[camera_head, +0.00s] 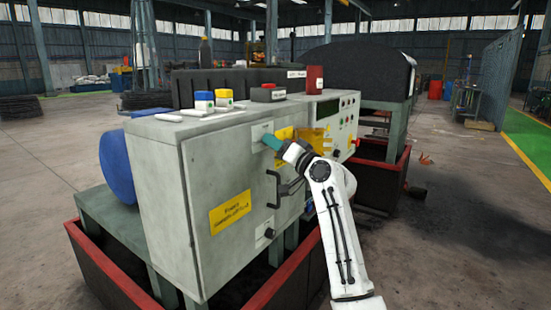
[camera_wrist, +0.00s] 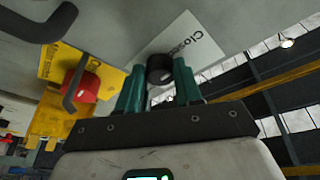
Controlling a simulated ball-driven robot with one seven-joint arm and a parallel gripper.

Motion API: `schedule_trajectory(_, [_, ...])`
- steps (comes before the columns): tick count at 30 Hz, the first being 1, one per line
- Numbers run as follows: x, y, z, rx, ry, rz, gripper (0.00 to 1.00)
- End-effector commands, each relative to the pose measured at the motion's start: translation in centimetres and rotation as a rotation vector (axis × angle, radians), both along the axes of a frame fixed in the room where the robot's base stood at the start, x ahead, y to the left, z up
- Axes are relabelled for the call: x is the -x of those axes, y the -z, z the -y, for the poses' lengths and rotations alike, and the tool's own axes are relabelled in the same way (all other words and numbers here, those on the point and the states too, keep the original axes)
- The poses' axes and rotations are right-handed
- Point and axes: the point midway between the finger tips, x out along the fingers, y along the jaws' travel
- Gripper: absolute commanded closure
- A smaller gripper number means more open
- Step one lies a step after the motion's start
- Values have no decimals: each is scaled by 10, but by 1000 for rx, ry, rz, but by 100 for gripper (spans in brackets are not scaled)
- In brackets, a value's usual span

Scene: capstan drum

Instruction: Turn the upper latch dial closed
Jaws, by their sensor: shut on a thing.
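The upper latch dial (camera_wrist: 160,69) is a small black round knob, seen in the wrist view against a white label plate (camera_wrist: 190,45). The plate carries lettering that begins "Clo". My gripper (camera_head: 269,141) has teal fingers and is shut on the dial, one finger on each side of it. In the head view my gripper is at the upper front of the grey cabinet (camera_head: 220,165), over the white plate (camera_head: 261,130), and it hides the dial. I cannot read the dial's exact angle.
The cabinet door has a black handle (camera_head: 279,190) below my gripper and a lower dial (camera_head: 269,233) near its bottom. A red knob (camera_wrist: 83,88) on a yellow plate and a black curved bar are close by in the wrist view. Red-edged trays surround the base.

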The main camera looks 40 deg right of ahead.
Motion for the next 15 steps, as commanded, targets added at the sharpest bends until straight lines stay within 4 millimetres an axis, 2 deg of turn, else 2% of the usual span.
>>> schedule_trajectory(1, [-1,6,0,13,-2,-2,96])
schedule_trajectory(15, [-1,3,0,54,-2,12,96])
